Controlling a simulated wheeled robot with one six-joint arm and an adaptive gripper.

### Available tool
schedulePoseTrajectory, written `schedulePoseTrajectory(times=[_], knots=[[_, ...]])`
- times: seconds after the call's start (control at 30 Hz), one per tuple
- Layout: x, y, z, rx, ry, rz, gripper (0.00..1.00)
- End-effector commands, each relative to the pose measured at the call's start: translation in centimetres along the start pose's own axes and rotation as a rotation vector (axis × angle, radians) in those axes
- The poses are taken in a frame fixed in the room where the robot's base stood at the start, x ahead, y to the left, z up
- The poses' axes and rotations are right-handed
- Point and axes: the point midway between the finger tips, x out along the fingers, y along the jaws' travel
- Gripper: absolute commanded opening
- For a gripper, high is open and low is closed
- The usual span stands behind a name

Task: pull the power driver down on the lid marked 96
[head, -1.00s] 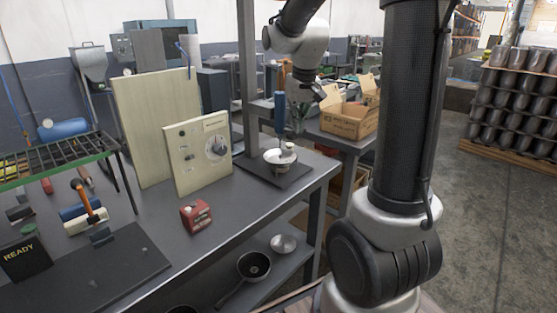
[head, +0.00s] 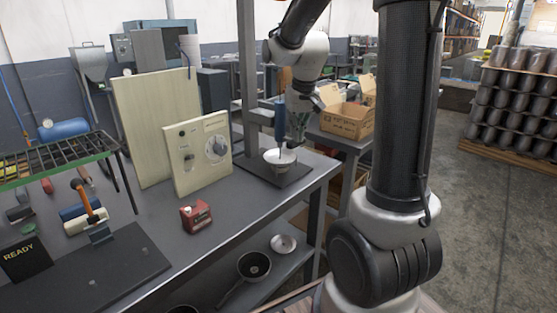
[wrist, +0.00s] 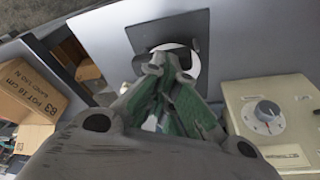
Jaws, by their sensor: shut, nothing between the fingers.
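The power driver (head: 280,118) is a blue cylinder hanging upright beside the dark post, with a brownish part above and a thin bit pointing down. Below it, a pan with a pale lid (head: 273,158) sits on a dark base plate. No number is readable on the lid. My gripper (head: 291,145) is low beside the driver, just above the lid, shut and empty. In the wrist view its fingertips (wrist: 168,68) overlap the pale lid (wrist: 192,66) and hide part of it. I cannot tell whether they touch it.
A cream control panel (head: 198,153) with a dial stands left of the plate. A red box (head: 196,216) sits in front of it. Cardboard boxes (head: 346,120) stand on a table behind. A pan (head: 254,266) and a loose lid (head: 284,244) lie on the lower shelf.

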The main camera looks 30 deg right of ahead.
Motion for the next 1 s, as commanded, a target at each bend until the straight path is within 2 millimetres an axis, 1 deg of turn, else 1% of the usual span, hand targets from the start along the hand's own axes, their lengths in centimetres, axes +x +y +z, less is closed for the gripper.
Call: schedulePoseTrajectory(times=[1.0], knots=[[0.75, -0.01, 0.28, 0.000, -0.003, 0.000, 0.00]])
